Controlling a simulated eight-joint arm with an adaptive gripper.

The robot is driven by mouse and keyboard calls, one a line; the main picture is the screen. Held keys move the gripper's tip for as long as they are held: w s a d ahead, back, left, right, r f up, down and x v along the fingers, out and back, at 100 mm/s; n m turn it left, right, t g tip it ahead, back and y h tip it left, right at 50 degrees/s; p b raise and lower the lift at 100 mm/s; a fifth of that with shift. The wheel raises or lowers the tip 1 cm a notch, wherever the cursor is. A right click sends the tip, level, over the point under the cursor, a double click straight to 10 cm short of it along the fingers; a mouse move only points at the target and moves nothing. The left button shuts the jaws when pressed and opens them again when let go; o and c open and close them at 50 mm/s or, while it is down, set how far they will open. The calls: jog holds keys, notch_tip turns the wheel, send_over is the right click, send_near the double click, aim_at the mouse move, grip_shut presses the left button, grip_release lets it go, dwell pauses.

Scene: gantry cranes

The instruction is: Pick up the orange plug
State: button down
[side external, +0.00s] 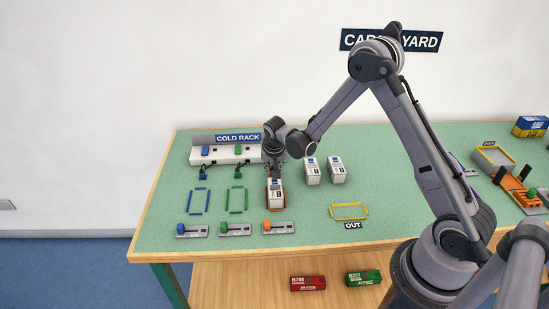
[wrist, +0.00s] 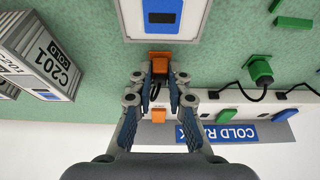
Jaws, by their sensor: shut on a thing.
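The orange plug (wrist: 160,67) sits between my fingertips in the wrist view, close to the near end of a white container. My gripper (wrist: 160,76) is shut on it. A dark cable shows between the fingers behind the plug. In the side external view my gripper (side external: 276,161) is low over the table, between the rack and the white container; the plug is hidden there. I cannot tell whether the plug touches the container or the table.
The white container (side external: 275,190) stands in an orange outline. The cold rack (side external: 222,155) has blue and green switches; blue and green plugs hang before it. An orange piece (wrist: 158,116) is on the rack. Two white containers (side external: 312,172) stand to the right. An empty yellow outline (side external: 348,205) is clear.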

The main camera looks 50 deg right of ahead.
jog(key=shift+r, duration=0.5)
jog(key=r, duration=0.2)
jog(key=s+d+r, duration=0.1)
jog(key=shift+r, duration=0.35)
jog(key=s+d+r, duration=0.6)
jog(key=d, duration=0.1)
jog(key=shift+s, duration=0.4)
jog(key=n+t+y, duration=0.1)
jog(key=n+y, duration=0.1)
jog(key=n, duration=0.4)
send_over(276, 182)
jog(key=shift+w+d+f, duration=0.1)
jog(key=shift+f, duration=2.85)
jog(key=shift+f, duration=0.3)
